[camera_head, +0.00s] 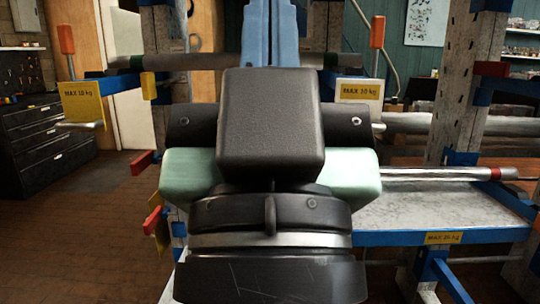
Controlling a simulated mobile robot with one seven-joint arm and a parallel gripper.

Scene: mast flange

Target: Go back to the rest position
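My gripper (270,125) and wrist fill the middle of the camera_head view, seen from behind. A dark block sits in front of a wide mint-green housing, above dark wrist rings.
Behind stands a rack with worn grey posts (470,85), blue arms and yellow "MAX 10 kg" labels (359,92). A metal rod (440,174) lies above a grey shelf (440,215) on the right. A black drawer cabinet (45,145) stands left. The brown floor at left is clear.

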